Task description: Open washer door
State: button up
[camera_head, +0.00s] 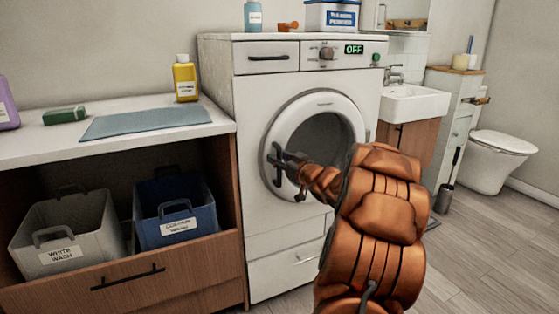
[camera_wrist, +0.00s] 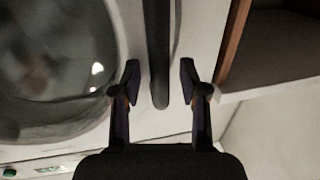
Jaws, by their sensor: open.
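The white front-load washer (camera_head: 250,110) stands in the middle of the head view. Its round door (camera_head: 287,122) with dark glass looks shut. A dark vertical handle (camera_head: 275,157) sits on the door's left edge. My gripper (camera_head: 291,168), at the end of my orange-covered arm, is at the handle and partly hides it and the door. In the wrist view, my gripper (camera_wrist: 160,70) is open, with one finger on each side of the dark handle bar (camera_wrist: 158,35). Gaps show between the bar and both fingers. The door glass (camera_wrist: 50,50) is left of the handle there.
A counter (camera_head: 60,145) with a blue cloth (camera_head: 145,122) and yellow bottle (camera_head: 185,78) adjoins the washer's left side. White (camera_head: 65,235) and blue (camera_head: 177,212) baskets sit below. A sink (camera_head: 415,103) and toilet (camera_head: 497,155) stand right. Floor (camera_head: 490,240) at right is clear.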

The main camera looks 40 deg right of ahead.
grip_shut()
dwell(0.3)
dwell(0.4)
